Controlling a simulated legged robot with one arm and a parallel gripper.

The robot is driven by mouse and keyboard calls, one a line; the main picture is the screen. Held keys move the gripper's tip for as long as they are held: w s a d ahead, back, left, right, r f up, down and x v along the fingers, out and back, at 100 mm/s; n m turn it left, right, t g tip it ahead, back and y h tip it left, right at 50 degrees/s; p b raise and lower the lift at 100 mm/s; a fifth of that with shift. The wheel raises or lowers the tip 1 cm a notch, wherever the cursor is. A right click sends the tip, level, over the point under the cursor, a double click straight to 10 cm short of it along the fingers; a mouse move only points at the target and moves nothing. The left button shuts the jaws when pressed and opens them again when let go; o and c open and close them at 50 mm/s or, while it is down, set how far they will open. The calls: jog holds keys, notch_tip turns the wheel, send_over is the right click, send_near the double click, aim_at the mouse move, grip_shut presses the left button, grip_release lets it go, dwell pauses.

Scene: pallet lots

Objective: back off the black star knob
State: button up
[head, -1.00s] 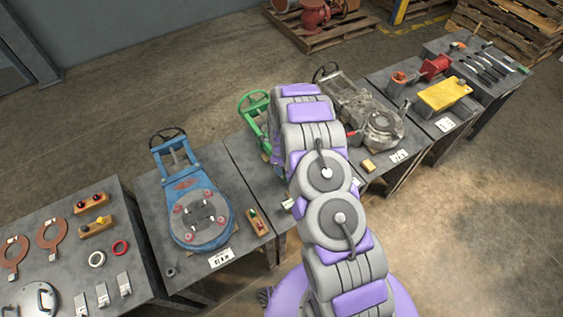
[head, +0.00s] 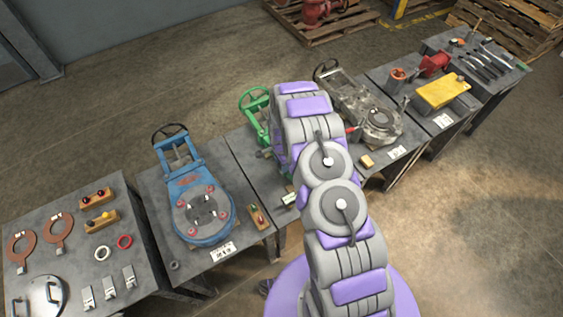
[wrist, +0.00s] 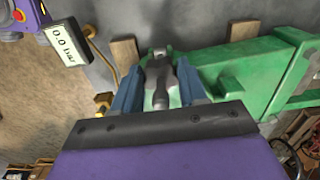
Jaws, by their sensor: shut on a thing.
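My gripper (wrist: 158,88) shows in the wrist view, with a blue finger on each side of a grey metal part (wrist: 160,95). It is shut on this part, which sits at the end of a green valve body (wrist: 235,72). I cannot make out a black star shape on it, so I cannot tell whether it is the knob. In the head view the green valve (head: 254,104) stands behind my arm. My arm hides the gripper and most of that valve there.
A blue valve (head: 205,212) stands on the bench to the left, and a grey valve (head: 375,118) to the right. Open floor lies at the right front.

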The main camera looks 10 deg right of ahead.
jog(key=n, duration=0.4)
jog(key=shift+w+r+n, duration=0.1)
jog(key=shift+n, duration=0.2)
jog(key=n, duration=0.3)
jog(key=shift+d+n, duration=0.1)
jog(key=shift+n, duration=0.3)
jog(key=n, duration=0.7)
jog(key=shift+d+b, duration=0.1)
jog(key=shift+b, duration=0.2)
jog(key=n, duration=0.5)
jog(key=shift+d+n+b, duration=0.15)
jog(key=shift+n+b, duration=0.15)
jog(key=shift+b, duration=0.1)
jog(key=n+b, duration=0.1)
jog(key=n, duration=0.4)
jog(key=shift+n, duration=0.4)
jog(key=o, duration=1.1)
jog(key=shift+c, duration=0.2)
